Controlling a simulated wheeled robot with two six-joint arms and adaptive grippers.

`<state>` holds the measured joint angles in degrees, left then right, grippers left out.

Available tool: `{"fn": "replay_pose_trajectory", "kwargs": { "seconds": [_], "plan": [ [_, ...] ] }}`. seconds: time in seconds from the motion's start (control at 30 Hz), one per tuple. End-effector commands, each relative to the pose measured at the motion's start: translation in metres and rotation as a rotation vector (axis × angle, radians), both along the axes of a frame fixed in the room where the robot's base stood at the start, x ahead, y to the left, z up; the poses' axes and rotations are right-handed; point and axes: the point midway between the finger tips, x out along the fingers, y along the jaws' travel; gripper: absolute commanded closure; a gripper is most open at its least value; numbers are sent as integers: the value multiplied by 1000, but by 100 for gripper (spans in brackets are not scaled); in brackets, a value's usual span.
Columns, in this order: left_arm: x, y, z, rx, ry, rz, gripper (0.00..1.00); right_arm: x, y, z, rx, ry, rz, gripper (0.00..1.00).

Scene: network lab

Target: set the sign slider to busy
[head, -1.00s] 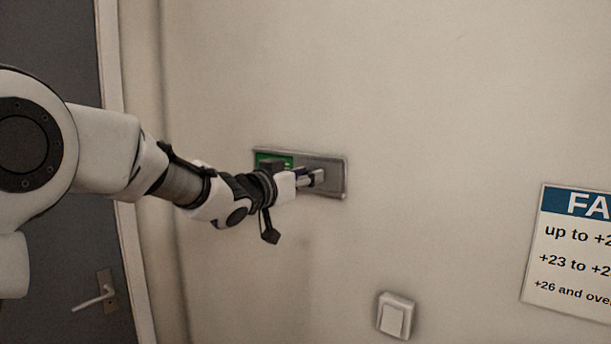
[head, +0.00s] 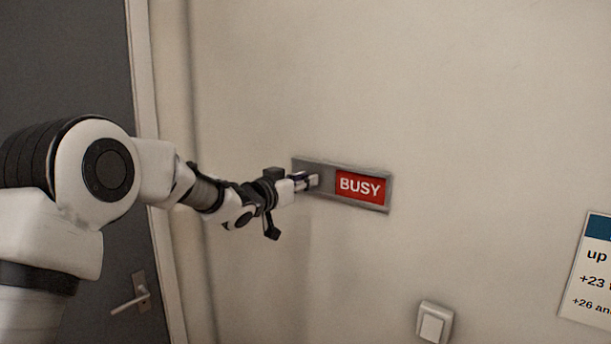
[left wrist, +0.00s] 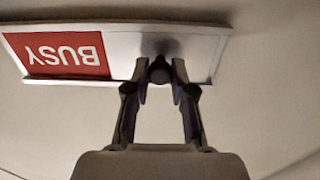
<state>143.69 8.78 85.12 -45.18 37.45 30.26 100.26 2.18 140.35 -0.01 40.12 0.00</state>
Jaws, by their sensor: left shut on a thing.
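The sign (head: 362,206) is a grey metal frame on the wall. Its right part shows a red panel with the white word BUSY (head: 360,187). The grey slider cover (head: 326,187) sits over the left part, and no green shows. My left gripper (head: 314,181) is at the left part of the sign. In the left wrist view the sign appears upside down, with the red panel (left wrist: 60,55) at the left. There my left gripper (left wrist: 161,78) is shut on the dark round slider knob (left wrist: 160,69). My right gripper is not in view.
A white wall switch (head: 434,322) is below the sign. A printed notice (head: 588,275) hangs at the right edge. A grey door with a handle (head: 130,304) is at the left. The wall around the sign is clear.

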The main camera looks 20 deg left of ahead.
Motion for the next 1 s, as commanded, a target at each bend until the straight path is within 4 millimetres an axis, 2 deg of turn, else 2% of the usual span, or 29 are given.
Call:
{"fn": "replay_pose_trajectory", "kwargs": {
  "seconds": [0.03,0.23,0.27,0.3,0.33,0.63,0.73,0.87,1.0],
  "plan": [
    [1,6,2,-10,1,13,100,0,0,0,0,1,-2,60],
    [1,6,2,-11,-1,12,100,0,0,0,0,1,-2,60],
    [1,6,2,-11,-1,12,73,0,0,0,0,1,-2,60],
    [1,6,2,-11,-1,12,59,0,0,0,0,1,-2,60],
    [1,6,2,-11,0,12,51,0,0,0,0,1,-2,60],
    [0,6,1,-10,3,11,51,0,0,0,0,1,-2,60],
    [-8,9,1,-12,3,12,51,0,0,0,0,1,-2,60],
    [-32,18,1,-15,3,12,51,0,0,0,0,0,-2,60],
    [-66,33,1,-17,3,13,51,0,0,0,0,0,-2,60]
  ]
}}
